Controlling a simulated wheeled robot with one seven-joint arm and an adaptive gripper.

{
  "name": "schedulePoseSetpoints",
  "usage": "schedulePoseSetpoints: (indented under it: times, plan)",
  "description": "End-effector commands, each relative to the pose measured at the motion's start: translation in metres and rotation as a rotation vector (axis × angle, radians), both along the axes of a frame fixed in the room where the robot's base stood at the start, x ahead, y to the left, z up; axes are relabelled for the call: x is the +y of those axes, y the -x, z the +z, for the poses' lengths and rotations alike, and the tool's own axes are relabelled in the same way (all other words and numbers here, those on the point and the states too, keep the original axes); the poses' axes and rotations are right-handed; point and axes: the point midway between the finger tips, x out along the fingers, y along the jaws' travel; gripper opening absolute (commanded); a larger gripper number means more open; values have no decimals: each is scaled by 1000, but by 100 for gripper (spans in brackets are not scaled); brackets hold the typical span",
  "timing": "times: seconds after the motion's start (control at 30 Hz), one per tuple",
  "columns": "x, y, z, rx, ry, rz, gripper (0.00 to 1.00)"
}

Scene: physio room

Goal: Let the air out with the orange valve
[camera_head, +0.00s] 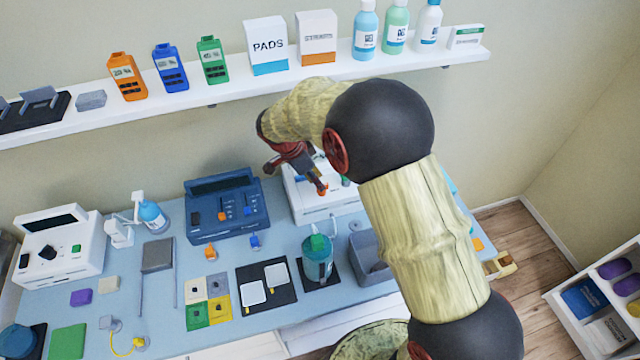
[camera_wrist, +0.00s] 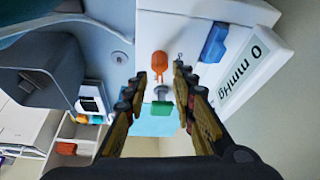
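The orange valve (camera_wrist: 158,65) is a rounded lever on the white device (camera_wrist: 205,15), just beyond and between my fingertips in the wrist view. My gripper (camera_wrist: 160,76) is open, with a finger on each side and nothing between them that I can see held. Whether a finger touches the valve is unclear. In the head view, my gripper (camera_head: 318,187) points down over the white device (camera_head: 310,210), and the orange valve (camera_head: 323,190) shows at its tips. The device display (camera_wrist: 243,68) reads 0 mmHg.
A blue part (camera_wrist: 214,42) and a green part (camera_wrist: 187,115) sit close to the valve. A grey bin (camera_head: 368,255) stands in front of the device. A dark blue console (camera_head: 226,207) is to its left, and a teal bottle (camera_head: 318,262) stands nearby.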

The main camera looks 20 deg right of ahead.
Motion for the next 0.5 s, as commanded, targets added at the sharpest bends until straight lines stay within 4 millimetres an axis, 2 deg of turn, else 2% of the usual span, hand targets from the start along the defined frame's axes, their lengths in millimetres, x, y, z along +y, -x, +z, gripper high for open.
schedulePoseSetpoints:
  times: [0.03,0.2,0.5]
  plan:
    - [-3,0,-9,3,1,0,26]
    - [-10,-2,-26,1,-1,1,26]
    - [-13,-2,-33,0,-1,1,26]
